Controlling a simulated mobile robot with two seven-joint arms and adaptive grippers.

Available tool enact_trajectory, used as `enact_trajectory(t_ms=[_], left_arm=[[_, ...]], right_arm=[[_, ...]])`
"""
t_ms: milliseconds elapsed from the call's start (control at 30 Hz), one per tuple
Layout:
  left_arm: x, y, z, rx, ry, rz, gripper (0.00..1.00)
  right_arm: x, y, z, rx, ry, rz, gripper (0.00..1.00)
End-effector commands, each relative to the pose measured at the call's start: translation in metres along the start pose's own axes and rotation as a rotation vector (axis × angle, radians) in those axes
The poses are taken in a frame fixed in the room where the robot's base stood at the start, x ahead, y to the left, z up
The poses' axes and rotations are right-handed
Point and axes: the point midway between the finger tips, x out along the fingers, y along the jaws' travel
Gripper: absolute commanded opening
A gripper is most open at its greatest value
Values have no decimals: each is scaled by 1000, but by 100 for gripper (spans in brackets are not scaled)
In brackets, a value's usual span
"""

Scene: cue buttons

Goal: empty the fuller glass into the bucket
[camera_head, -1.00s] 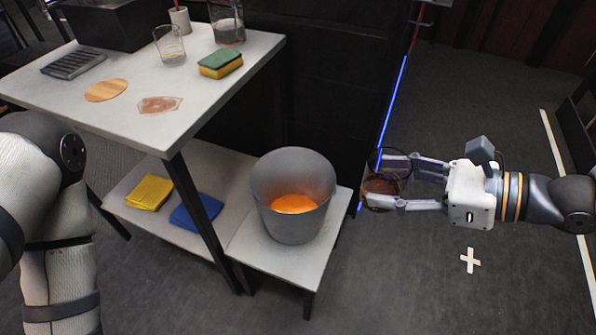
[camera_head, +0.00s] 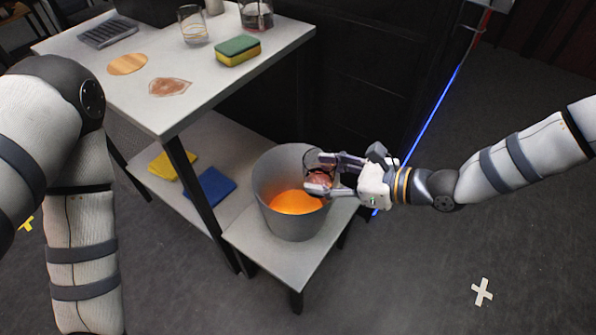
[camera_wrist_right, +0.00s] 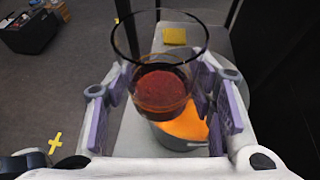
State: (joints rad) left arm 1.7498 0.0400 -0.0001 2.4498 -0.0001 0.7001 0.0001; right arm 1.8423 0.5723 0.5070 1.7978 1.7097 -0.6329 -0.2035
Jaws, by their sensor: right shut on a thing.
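My right gripper (camera_head: 332,177) is shut on a clear glass (camera_head: 319,160) with dark red-brown contents. It holds the glass near upright, at the right rim of the grey bucket (camera_head: 291,224). The bucket stands on the low shelf, with bright orange inside. In the right wrist view, the glass (camera_wrist_right: 160,88) sits between the fingers, with the orange of the bucket (camera_wrist_right: 185,127) behind and below it. Another clear glass (camera_head: 193,27) with little in it stands on the table top. My left arm shows, but its gripper is out of view.
The table (camera_head: 215,75) also bears a glass vessel with dark contents (camera_head: 256,15), a green-yellow sponge (camera_head: 238,51), a wooden disc (camera_head: 127,64) and a brownish stain-like patch (camera_head: 169,87). Yellow (camera_head: 172,164) and blue (camera_head: 210,187) cloths lie on the low shelf.

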Motion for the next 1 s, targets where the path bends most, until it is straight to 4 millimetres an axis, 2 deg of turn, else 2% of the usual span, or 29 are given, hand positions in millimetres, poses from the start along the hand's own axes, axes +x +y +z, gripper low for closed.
enact_trajectory(t_ms=[100, 200, 300, 400, 567, 1000], left_arm=[[-8, 0, -6, 0, 26, 1, 40], [-12, 0, -9, 0, 41, 2, 40], [-15, 0, -11, 0, 52, 2, 40], [-17, 1, -13, 0, 58, 2, 40], [-17, 1, -13, 0, 60, 2, 40], [-17, 1, -13, 1, 59, 2, 40]], right_arm=[[44, 18, -3, 9, -4, -17, 15], [77, 34, -8, 24, -4, -49, 15], [101, 49, -14, 37, -4, -81, 15], [116, 59, -19, 46, -3, -106, 15], [125, 66, -23, 50, -2, -124, 15], [124, 64, -22, 92, -7, -109, 15]])
